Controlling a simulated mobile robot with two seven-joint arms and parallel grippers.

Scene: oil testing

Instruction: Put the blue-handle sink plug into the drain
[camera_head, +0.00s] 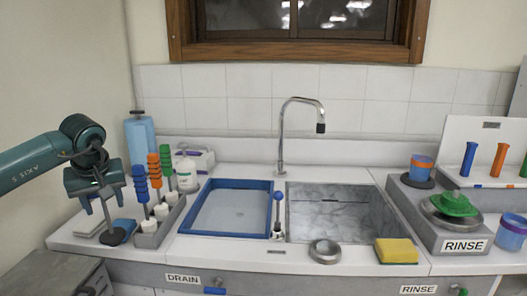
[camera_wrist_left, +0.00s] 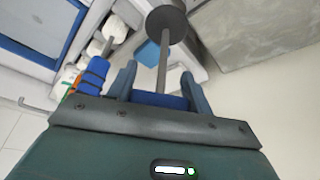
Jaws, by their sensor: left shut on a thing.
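My left gripper (camera_head: 98,208) is at the left of the counter, pointing down. It is shut on the sink plug, a grey rod with a dark round disc (camera_head: 113,237) at its lower end, above the counter's left end. In the left wrist view, the plug's blue handle (camera_wrist_left: 160,100) sits between the fingers, and the rod leads to the disc (camera_wrist_left: 168,24). A metal ring (camera_head: 325,257) lies on the counter's front edge; I cannot tell whether it is the drain. The sink basin (camera_head: 340,215) is at centre right. My right gripper is not in view.
A rack (camera_head: 148,240) of blue, orange and green handled tools stands close to the right of my left gripper.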

